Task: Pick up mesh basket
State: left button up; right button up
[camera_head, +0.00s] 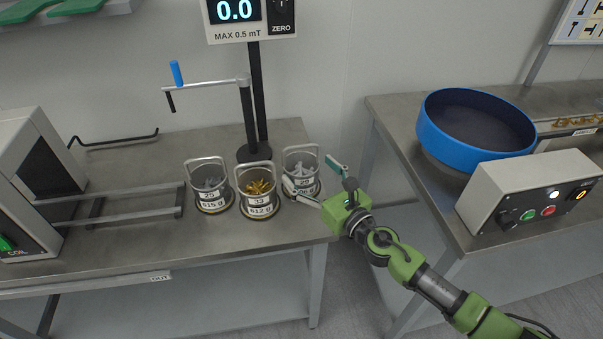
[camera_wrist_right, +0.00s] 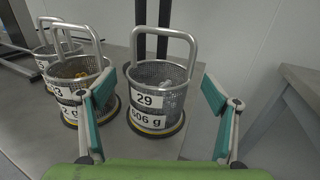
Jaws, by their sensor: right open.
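Three mesh baskets with metal loop handles stand upright on the grey bench. The right-hand basket (camera_head: 298,158) holds grey parts; in the right wrist view the same basket (camera_wrist_right: 158,92) reads 29 and 606 g. The middle basket (camera_head: 257,190) holds gold parts and reads 33 and 612 g. The left basket (camera_head: 209,186) holds grey parts and reads 25 and 615 g. My right gripper (camera_head: 317,180) is open, its fingers spread at either side of the right-hand basket; in the wrist view the gripper (camera_wrist_right: 165,110) shows no visible contact with it. My left gripper is out of view.
A black post with a crank handle (camera_head: 205,84) stands behind the baskets. A machine with rails (camera_head: 130,200) is at the left. Across a gap, the right table holds a blue round bowl (camera_head: 440,138) and a control box (camera_head: 490,205). The bench's front edge is close by.

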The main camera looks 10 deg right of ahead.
aim_at(293, 155)
jog(key=x, duration=0.3)
jog(key=shift+w+a+f, duration=0.1)
jog(key=shift+w+a, duration=0.15)
jog(key=shift+d, duration=0.1)
jog(key=c, duration=1.7)
jog(key=shift+r, duration=0.2)
jog(key=shift+c, duration=0.2)
